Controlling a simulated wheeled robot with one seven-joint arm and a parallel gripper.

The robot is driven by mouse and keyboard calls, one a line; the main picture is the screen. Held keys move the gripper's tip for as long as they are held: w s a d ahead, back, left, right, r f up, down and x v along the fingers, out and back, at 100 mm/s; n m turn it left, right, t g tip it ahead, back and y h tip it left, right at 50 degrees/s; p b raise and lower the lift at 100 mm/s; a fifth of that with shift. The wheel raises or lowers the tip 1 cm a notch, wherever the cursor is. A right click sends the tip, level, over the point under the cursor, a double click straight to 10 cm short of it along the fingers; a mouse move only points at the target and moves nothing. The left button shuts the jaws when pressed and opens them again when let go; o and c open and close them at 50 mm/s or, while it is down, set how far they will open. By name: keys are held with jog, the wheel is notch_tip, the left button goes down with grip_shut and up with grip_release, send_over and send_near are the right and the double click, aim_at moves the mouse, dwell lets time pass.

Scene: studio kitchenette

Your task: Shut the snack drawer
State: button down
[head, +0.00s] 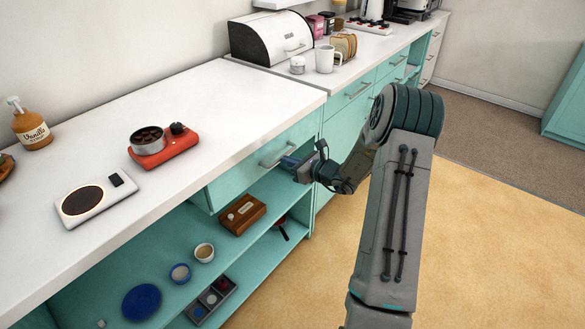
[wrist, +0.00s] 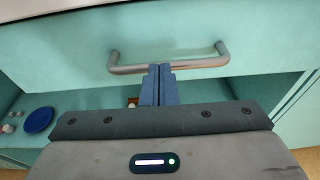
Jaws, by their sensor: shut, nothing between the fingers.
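The teal drawer (head: 264,158) sits right under the white counter's front edge. Its front also fills the upper part of the wrist view (wrist: 270,52). It looks in or nearly in; I cannot tell whether a slight gap is left. Its grey bar handle (head: 275,155) spans the middle of the wrist view (wrist: 195,64). My gripper (head: 288,161) is shut and empty in front of the drawer. In the wrist view its blue fingertips (wrist: 159,70) overlap the handle bar; whether they touch it is unclear. The inside of the drawer is hidden.
Open shelves below the drawer hold a wooden box (head: 242,214), a cup (head: 204,252) and a blue plate (head: 141,302). On the counter (head: 235,105) stand a red burner (head: 178,147) and a white scale (head: 96,197). The floor (head: 480,240) to the right is clear.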

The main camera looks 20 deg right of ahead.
jog(key=shift+w+a+r, duration=0.2)
jog(key=shift+a+r, duration=0.05)
jog(key=shift+a, duration=0.1)
jog(key=f+v, duration=0.1)
jog(key=v, duration=1.4)
jog(key=s+a+r+n+g+p, duration=0.1)
jog(key=s+a+r+n+g, duration=0.2)
jog(key=a+n, duration=0.25)
jog(key=s+a+r+n+g+y+p, duration=0.1)
jog(key=s+a+r+n+g, duration=0.25)
jog(key=a, duration=0.25)
jog(key=s+a+r+n+g+p, duration=0.1)
jog(key=s+a+r+n+g, duration=0.25)
jog(key=a+n, duration=0.2)
jog(key=s+r+n+h+p, duration=0.2)
jog(key=s+r+n+h, duration=0.2)
jog(key=s+n, duration=0.3)
jog(key=s+r+n+h+p, duration=0.1)
jog(key=s+r+n+h, duration=0.3)
jog(key=s+n, duration=0.4)
jog(key=shift+s+d+h+p, duration=0.2)
jog(key=shift+d+h+p, duration=0.15)
jog(key=shift+h, duration=0.25)
